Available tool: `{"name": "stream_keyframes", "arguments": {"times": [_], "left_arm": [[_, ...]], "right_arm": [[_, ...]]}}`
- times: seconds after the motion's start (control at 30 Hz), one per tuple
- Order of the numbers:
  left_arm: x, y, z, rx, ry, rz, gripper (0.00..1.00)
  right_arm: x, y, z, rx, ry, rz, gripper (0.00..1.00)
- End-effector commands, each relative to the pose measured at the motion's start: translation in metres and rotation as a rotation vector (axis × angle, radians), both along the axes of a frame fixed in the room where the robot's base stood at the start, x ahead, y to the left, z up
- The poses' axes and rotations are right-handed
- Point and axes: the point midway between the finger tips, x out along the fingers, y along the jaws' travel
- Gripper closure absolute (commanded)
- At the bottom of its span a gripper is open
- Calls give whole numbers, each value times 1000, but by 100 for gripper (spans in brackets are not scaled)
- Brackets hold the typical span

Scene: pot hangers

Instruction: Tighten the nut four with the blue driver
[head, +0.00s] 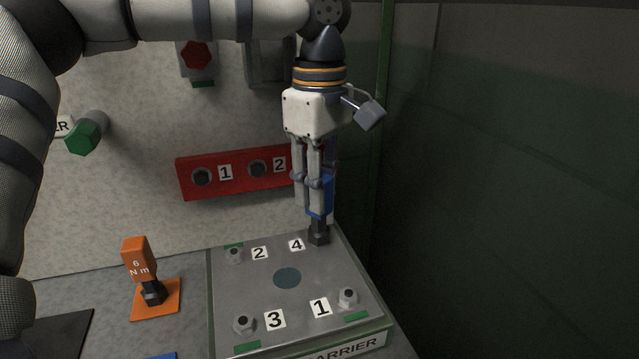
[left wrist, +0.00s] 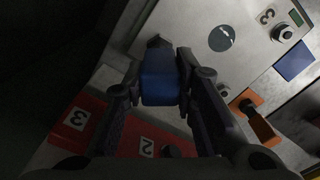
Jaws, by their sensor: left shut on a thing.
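My left gripper (head: 314,178) points down and is shut on the blue driver (head: 322,196). The driver's blue handle (left wrist: 160,78) shows between the fingers in the left wrist view. Its dark socket (head: 319,231) is upright at the back right corner of the grey carrier plate (head: 325,273), beside the label 4. Nut four is hidden at or under the socket, so I cannot tell how far it is seated. Nut two (head: 234,255), nut three (head: 243,323) and nut one (head: 348,297) stand at the other corners. My right gripper is out of view.
An orange driver (head: 139,262) marked 6 N m stands on an orange pad (head: 172,304) left of the plate. A red numbered rack (head: 190,186) is on the wall just behind my gripper. A dark wall (head: 500,180) closes the right side.

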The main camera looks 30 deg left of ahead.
Motion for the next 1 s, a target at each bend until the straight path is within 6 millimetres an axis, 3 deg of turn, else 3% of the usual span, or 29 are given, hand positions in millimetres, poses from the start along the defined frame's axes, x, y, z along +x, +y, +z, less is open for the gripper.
{"name": "stream_keyframes", "arguments": {"times": [1.0], "left_arm": [[0,-1,-1,-4,1,-408,100]], "right_arm": [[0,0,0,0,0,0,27]]}}
